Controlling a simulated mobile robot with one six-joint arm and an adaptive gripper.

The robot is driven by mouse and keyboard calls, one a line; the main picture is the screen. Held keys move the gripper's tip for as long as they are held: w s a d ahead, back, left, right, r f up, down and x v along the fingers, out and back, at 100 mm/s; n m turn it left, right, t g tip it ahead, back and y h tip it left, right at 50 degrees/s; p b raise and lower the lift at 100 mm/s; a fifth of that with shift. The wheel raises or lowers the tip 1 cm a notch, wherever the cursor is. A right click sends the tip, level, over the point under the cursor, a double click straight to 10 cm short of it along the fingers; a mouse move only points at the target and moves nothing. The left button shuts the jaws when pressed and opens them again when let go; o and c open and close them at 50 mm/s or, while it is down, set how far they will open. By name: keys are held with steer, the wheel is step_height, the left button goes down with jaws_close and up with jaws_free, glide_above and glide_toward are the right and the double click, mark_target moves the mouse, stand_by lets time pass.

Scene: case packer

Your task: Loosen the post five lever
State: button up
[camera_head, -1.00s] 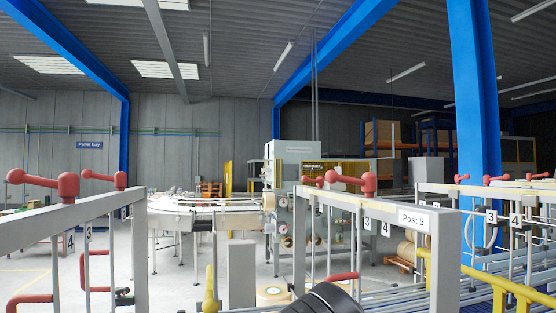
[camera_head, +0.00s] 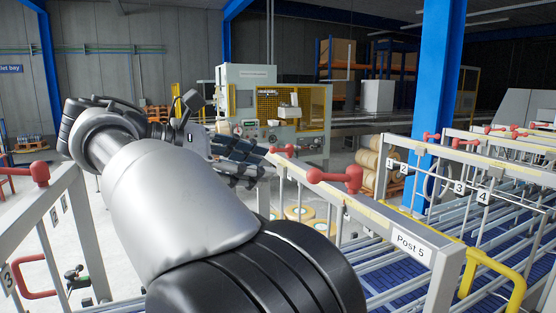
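The Post 5 frame (camera_head: 408,236) is a grey rail with a white "Post 5" label at its near end. A red lever (camera_head: 336,176) stands on top of it, its arm pointing left to a ball end. A second, smaller red lever (camera_head: 284,149) sits farther back on the same rail. My gripper (camera_head: 252,166) is left of these levers, its dark fingers pointing right and seemingly spread apart with nothing between them. It looks clear of the near lever; its depth relative to the far lever is hard to judge. My arm hides part of the floor and rail.
Another grey frame with a red lever (camera_head: 40,173) stands at the left. A yellow bent tube (camera_head: 497,271) and blue conveyor lanes lie at the right. A blue column (camera_head: 438,100) and a grey-and-yellow machine (camera_head: 247,95) stand behind.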

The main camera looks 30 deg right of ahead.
mark_target(322, 175)
steer(key=x, duration=1.1)
steer(key=s+r+x, duration=0.1)
steer(key=x, duration=0.5)
steer(key=shift+s+d+f+b, duration=0.1)
steer(key=shift+d+b, duration=0.1)
steer(key=shift+b, duration=0.2)
steer(key=shift+c, duration=0.5)
jaws_close()
